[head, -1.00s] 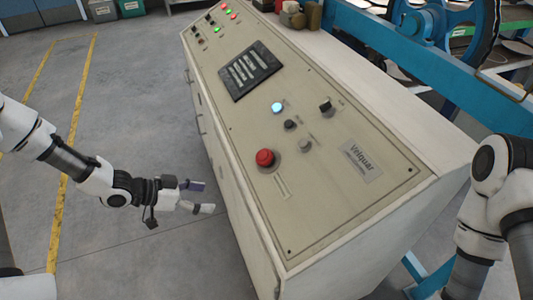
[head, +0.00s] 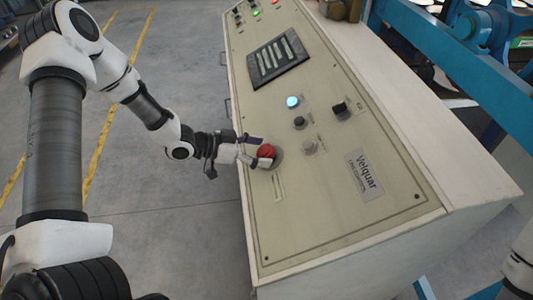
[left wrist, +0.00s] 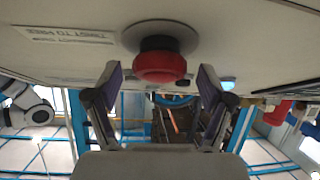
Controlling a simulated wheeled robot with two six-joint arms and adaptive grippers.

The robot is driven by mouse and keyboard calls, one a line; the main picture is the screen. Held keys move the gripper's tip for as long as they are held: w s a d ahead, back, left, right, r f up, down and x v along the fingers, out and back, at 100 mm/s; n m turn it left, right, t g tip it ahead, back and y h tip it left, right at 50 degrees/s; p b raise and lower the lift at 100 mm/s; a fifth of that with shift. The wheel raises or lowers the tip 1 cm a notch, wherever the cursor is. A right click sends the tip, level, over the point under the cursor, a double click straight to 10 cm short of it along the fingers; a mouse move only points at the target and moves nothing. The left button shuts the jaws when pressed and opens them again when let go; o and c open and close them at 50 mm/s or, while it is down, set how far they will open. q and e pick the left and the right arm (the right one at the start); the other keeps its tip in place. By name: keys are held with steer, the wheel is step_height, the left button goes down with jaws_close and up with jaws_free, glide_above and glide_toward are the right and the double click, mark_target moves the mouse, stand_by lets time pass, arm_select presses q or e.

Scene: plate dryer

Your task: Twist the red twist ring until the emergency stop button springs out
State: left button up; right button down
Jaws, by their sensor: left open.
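The red emergency stop button with its twist ring (head: 267,152) sits on the sloped beige control panel (head: 330,215). In the left wrist view the red button (left wrist: 160,66) hangs from a dark collar on a grey round base, near the top middle. My left gripper (head: 256,151) is at the button in the head view, its fingers reaching to its left side. In the left wrist view my left gripper (left wrist: 160,85) is open, with one finger on each side of the button and visible gaps between. My right gripper is out of view.
A lit blue-white button (head: 292,101), a black knob (head: 299,122), a grey knob (head: 309,147) and a black selector switch (head: 339,108) are close by on the panel. A dark display (head: 278,58) lies farther up. Blue railing (head: 470,80) stands behind the cabinet.

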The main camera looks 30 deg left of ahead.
arm_select(q)
steer(key=shift+w+d+f, duration=0.25)
steer(key=shift+w+d, duration=0.2)
steer(key=shift+d, duration=0.05)
steer(key=shift+s+a, duration=0.2)
steer(key=shift+w+d, duration=0.15)
steer(key=c, duration=1.2)
steer(key=shift+m, duration=0.3)
